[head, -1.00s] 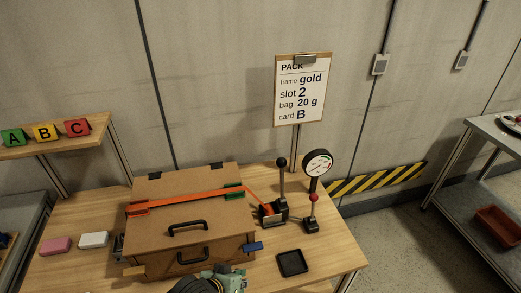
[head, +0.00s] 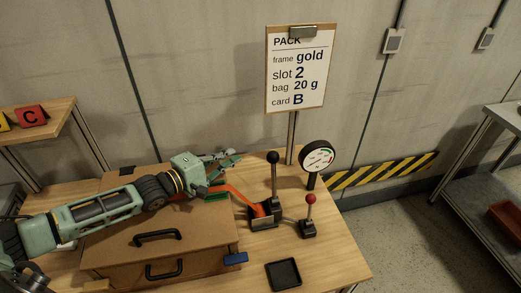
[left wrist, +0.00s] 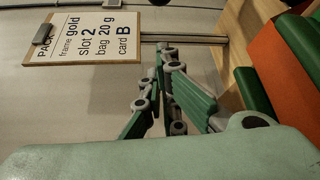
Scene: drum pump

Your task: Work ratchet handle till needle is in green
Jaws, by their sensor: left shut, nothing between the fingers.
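The ratchet handle (head: 274,180) is a black upright lever with a ball knob, on a dark base (head: 264,217) at the back right of the table. An orange strap runs into that base. The round gauge (head: 317,157) has a white dial with a green patch; its needle is too small to read. My left gripper (head: 232,157) is shut and empty, left of the ratchet handle and apart from it, over the back of the box. Its closed fingers (left wrist: 165,80) also show in the left wrist view. My right gripper is out of view.
A brown box (head: 110,245) with black handles is under my left arm. A red-knobbed lever (head: 310,205) stands just in front of the gauge. A black tray (head: 283,274) lies at the front. A sign board (head: 297,75) stands behind.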

